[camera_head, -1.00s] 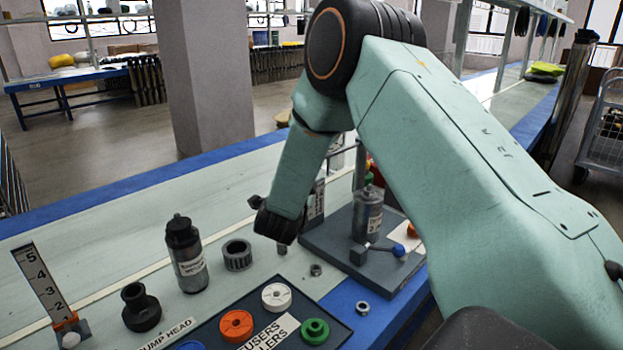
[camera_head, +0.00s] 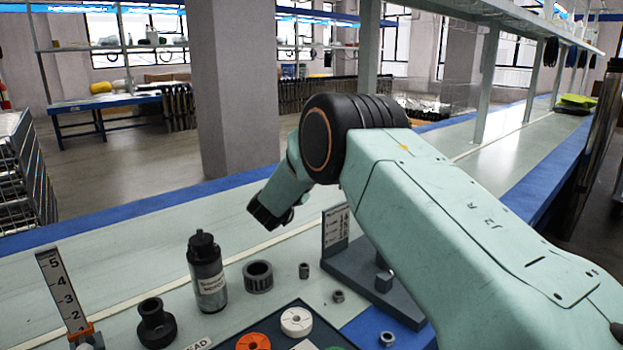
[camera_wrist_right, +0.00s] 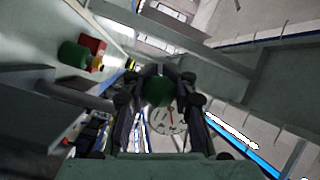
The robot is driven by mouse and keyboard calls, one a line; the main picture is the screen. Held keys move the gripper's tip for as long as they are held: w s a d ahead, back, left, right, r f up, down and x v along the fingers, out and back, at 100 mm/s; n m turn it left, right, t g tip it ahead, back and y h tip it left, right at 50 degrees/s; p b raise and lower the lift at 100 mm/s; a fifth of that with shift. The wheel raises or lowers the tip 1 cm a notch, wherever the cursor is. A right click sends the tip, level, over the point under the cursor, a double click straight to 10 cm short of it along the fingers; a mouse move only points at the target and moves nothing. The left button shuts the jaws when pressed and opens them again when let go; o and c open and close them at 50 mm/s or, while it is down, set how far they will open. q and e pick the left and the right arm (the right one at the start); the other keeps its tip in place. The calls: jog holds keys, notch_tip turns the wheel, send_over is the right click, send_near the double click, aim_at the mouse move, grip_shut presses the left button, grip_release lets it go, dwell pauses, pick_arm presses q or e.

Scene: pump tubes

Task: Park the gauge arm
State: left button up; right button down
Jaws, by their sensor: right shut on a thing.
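In the right wrist view a pale round gauge dial (camera_wrist_right: 169,121) with a red needle shows just beyond my right gripper (camera_wrist_right: 159,78). The right gripper is shut on a dark green rounded knob (camera_wrist_right: 158,92) in front of the dial. Whether the knob belongs to the gauge arm I cannot tell. In the head view my right arm reaches over the grey stand base (camera_head: 352,272) with its upright label plate (camera_head: 335,226). The arm hides most of the stand, the gauge and the right gripper's fingers there. My left gripper is not in view.
On the bench stand a dark labelled bottle (camera_head: 207,272), a ribbed ring (camera_head: 258,276), a black pump head (camera_head: 156,325) and small nuts (camera_head: 338,296). A numbered scale (camera_head: 62,292) is at left. A tray holds orange (camera_head: 253,342) and white (camera_head: 296,321) discs.

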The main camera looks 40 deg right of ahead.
jog(key=shift+w+a, duration=0.2)
jog(key=shift+w, duration=0.2)
jog(key=c, duration=1.2)
grip_release()
jog(key=shift+w+a, duration=0.1)
jog(key=shift+o, duration=0.7)
jog(key=shift+d, duration=0.25)
jog(key=shift+s+a, duration=0.25)
jog(key=shift+a, duration=0.15)
jog(key=v, duration=1.1)
jog(key=shift+s, duration=0.2)
